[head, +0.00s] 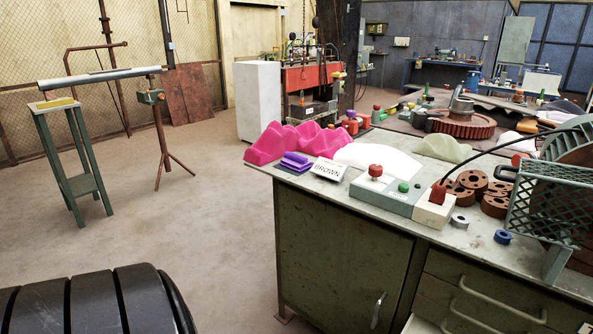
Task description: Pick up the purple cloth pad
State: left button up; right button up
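The purple cloth pad (294,162) lies folded in a small stack near the left front edge of the metal workbench top. Bright pink cloth (300,141) is bunched up right behind it. A white card reading "BROWN" (328,170) stands close to its right side. Neither of my grippers shows in the head view, so I cannot see whether they are open or shut.
On the green workbench (342,250), right of the pad, are a white cloth (378,158), a button box (400,197), brown rings (473,181) and a mesh guard (548,207). A green stand (72,160) is at left. The floor between is clear.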

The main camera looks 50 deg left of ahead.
aim_at(298, 162)
jog(key=u, duration=1.75)
